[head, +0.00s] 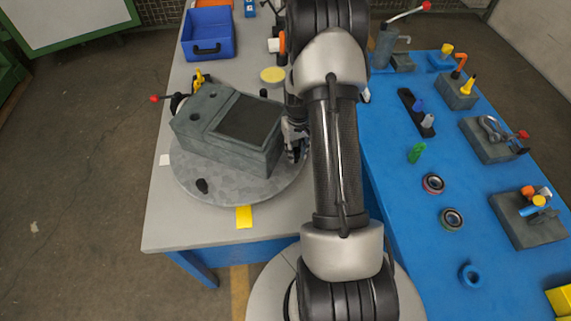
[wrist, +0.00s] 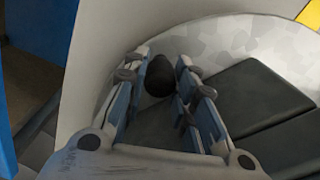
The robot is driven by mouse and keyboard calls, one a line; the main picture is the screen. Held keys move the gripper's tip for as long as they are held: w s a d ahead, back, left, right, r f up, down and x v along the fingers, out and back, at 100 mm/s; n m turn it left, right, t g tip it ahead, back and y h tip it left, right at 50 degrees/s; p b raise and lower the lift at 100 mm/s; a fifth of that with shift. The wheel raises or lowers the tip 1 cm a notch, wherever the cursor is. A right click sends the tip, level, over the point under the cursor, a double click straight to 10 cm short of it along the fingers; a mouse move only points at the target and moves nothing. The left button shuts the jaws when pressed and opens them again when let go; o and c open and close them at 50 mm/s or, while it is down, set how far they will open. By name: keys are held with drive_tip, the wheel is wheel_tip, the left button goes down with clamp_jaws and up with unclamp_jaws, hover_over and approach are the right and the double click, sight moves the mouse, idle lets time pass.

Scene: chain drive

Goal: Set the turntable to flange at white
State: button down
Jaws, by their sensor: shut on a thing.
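The turntable (head: 225,194) is a round, mottled grey disc on the grey bench. A grey block housing (head: 190,140) with a dark recessed top sits on it. A black knob (head: 202,186) stands on the disc's front left. A white mark (head: 165,160) lies at the disc's left edge and a yellow mark (head: 244,216) at its front edge. My gripper (head: 296,153) is at the disc's right edge, beside the housing. In the wrist view my gripper (wrist: 167,88) is shut on another black knob (wrist: 160,73). I cannot clearly make out the flange.
A blue bin (head: 208,40) and a pale yellow disc (head: 272,75) are further back. The blue table (head: 400,170) on the right holds several parts. The bench's front left is clear.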

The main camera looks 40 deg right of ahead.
drive_tip(key=w+d+n, duration=0.1)
drive_tip(key=w+d, duration=0.1)
drive_tip(key=w+d+n+b, duration=0.1)
drive_tip(key=w+d+n, duration=0.1)
drive_tip(key=d, duration=0.1)
drive_tip(key=w+d+n, duration=0.2)
drive_tip(key=shift+w+d, duration=0.25)
drive_tip(key=shift+d, duration=0.05)
drive_tip(key=shift+w+d+n+b, duration=0.4)
drive_tip(key=shift+w+d+n, duration=0.1)
drive_tip(key=shift+w, duration=0.25)
drive_tip(key=c, duration=1.3)
unclamp_jaws()
wheel_tip(320, 180, up, 12)
